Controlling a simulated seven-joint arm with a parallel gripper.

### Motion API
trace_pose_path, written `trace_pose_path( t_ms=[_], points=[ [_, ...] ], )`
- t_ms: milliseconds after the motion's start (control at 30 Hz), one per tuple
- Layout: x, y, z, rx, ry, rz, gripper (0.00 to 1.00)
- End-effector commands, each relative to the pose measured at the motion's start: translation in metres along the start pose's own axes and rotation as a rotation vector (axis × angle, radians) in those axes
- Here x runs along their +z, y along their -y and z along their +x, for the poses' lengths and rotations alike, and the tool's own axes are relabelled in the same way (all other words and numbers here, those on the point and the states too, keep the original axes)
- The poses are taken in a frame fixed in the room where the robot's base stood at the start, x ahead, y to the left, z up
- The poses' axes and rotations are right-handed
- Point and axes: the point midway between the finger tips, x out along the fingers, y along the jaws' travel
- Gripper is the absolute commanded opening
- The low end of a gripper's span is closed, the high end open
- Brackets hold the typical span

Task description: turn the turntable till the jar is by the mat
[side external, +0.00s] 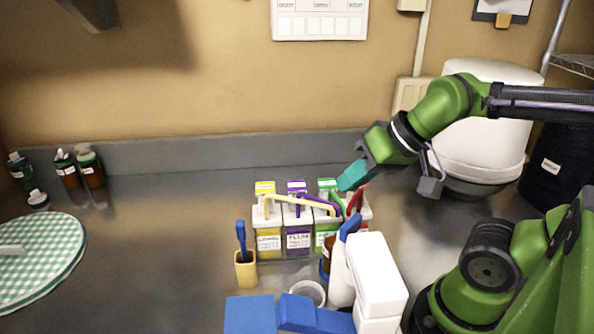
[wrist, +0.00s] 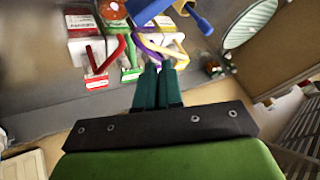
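A round green-and-white checked disc (side external: 45,262) lies at the left edge of the side view, cut off by the frame, with a small white piece on it. It also shows at the upper right of the wrist view (wrist: 250,22). I cannot tell whether it is the turntable or a mat. Brown jars (side external: 92,172) with labels stand behind it. A blue flat piece (side external: 250,315) lies at the front. My gripper (side external: 353,176) is above and behind the row of labelled tubs, apart from the disc. Its teal fingers (wrist: 159,68) are together with nothing visible between them.
Labelled tubs with yellow (side external: 268,240), purple (side external: 298,240) and green parts and loop handles stand mid-counter. A yellow cup (side external: 245,272) holds a blue-handled tool. A white bottle (side external: 340,282) and white box (side external: 378,272) stand in front. The counter between disc and tubs is clear.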

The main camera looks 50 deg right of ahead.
Motion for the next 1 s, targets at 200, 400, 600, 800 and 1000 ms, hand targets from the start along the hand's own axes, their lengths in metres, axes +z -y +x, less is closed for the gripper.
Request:
trace_pose_path(
  t_ms=[200,400,600,800,1000],
  points=[
    [-0.022,0.017,-0.003,0.070,0.069,0.007,0.41],
    [-0.039,0.045,-0.038,0.296,0.218,0.368,0.41],
    [-0.041,0.066,-0.080,0.520,0.239,0.827,0.41],
    [-0.030,0.072,-0.104,0.639,0.225,1.128,0.41],
    [-0.020,0.067,-0.095,0.659,0.226,1.175,0.41]
  ],
)
